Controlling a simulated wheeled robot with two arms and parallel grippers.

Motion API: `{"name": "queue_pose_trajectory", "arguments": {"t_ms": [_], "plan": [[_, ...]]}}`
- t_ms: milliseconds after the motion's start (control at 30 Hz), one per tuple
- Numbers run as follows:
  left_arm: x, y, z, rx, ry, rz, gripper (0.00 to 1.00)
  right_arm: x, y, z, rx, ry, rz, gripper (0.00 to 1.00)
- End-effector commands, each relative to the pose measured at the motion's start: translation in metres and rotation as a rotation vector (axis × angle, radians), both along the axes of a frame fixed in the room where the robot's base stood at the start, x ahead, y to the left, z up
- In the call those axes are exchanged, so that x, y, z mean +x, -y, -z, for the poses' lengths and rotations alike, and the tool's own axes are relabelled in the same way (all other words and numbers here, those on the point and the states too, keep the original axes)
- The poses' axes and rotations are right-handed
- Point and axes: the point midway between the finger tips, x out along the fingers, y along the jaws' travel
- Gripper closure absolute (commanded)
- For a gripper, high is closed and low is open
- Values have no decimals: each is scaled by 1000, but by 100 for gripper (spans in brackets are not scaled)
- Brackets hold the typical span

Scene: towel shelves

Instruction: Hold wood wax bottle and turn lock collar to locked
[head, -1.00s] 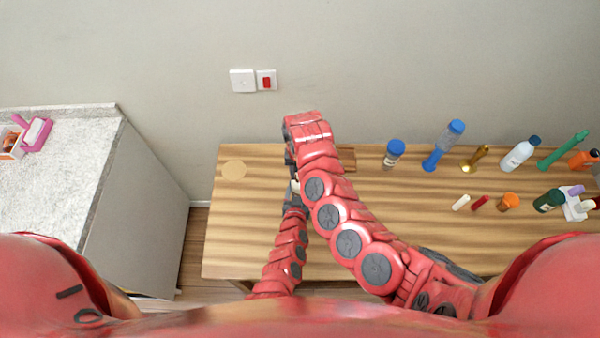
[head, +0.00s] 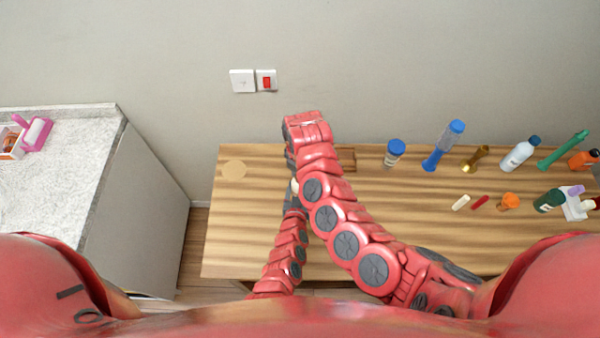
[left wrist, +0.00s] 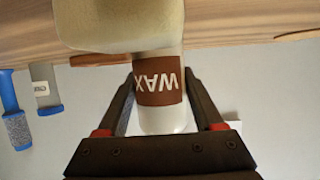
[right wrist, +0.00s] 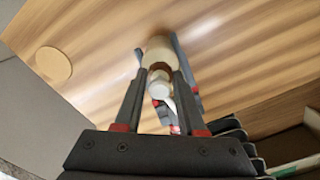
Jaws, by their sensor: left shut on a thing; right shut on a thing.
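The wood wax bottle (left wrist: 159,80) has a pale body and a brown WAX label; in the inverted left wrist view it is upright, with a wider cream part at the picture's top. My left gripper (left wrist: 160,85) is shut on the bottle, a finger on each side of the label. In the right wrist view, the bottle's round white top (right wrist: 160,86) and cream part (right wrist: 158,50) show between the fingers of my right gripper (right wrist: 159,76), which is shut on the upper part. The lock collar's setting cannot be read. In the head view my arms mostly hide the bottle.
The wooden table (head: 240,235) has a pale disc (head: 234,169) at its left. A grey counter (head: 70,170) is at the left. The table's front left is clear.

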Motion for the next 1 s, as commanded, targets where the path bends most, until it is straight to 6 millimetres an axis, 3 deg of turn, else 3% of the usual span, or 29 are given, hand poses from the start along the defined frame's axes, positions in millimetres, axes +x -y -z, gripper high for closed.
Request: {"name": "queue_pose_trajectory", "arguments": {"t_ms": [400,433,600,867,1000], "plan": [[-1,0,1,0,-2,1,99,1,0,0,0,4,7,100],[-1,0,1,0,-2,1,99,1,0,0,0,2,7,57],[-1,0,1,0,-2,1,99,1,0,0,0,2,6,30],[-1,0,1,0,-2,1,99,0,0,0,-1,1,6,30],[0,0,1,0,-2,1,99,1,0,-10,0,2,6,30]]}}
